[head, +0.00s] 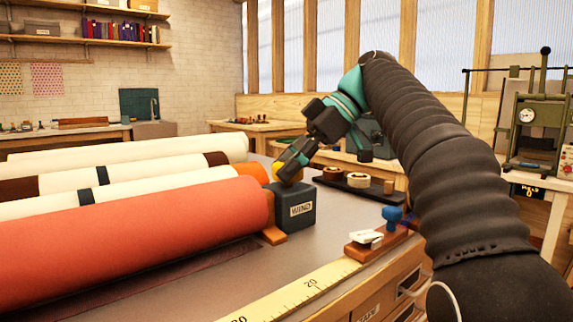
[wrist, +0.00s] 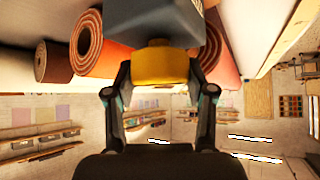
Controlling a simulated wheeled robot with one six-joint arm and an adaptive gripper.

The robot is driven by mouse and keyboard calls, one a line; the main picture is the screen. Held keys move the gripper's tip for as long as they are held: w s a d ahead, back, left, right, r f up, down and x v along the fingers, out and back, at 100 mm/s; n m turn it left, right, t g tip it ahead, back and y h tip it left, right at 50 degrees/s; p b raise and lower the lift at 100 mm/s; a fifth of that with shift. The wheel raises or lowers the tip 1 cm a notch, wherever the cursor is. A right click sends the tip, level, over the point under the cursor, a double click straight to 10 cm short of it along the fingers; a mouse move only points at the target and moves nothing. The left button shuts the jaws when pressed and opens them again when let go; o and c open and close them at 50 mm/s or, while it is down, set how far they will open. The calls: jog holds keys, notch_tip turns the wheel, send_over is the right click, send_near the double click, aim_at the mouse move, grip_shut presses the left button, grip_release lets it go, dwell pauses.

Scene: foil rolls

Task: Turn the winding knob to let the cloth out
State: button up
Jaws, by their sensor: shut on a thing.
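The yellow winding knob (wrist: 160,68) sits on a blue-grey box (head: 295,208) labelled "WIND". My gripper (head: 289,168) reaches down onto it from above. In the wrist view, one finger is on each side of the knob, shut on it. In the head view, the fingers hide most of the knob. A large coral cloth roll (head: 130,238) lies on the table, its right end beside the box. Dark fabric (head: 150,278) lies flat along its front edge.
Cream, brown-banded and orange rolls (head: 130,150) lie behind the coral one. A yellow ruler (head: 285,300) runs along the front table edge. A wooden block with a blue knob (head: 392,215) stands at right. A dark tray (head: 355,185) holds tape rolls behind the box.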

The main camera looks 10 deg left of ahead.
jog(key=shift+f+g, duration=0.1)
jog(key=shift+g, duration=0.2)
jog(key=o, duration=1.2)
jog(key=shift+c, duration=0.2)
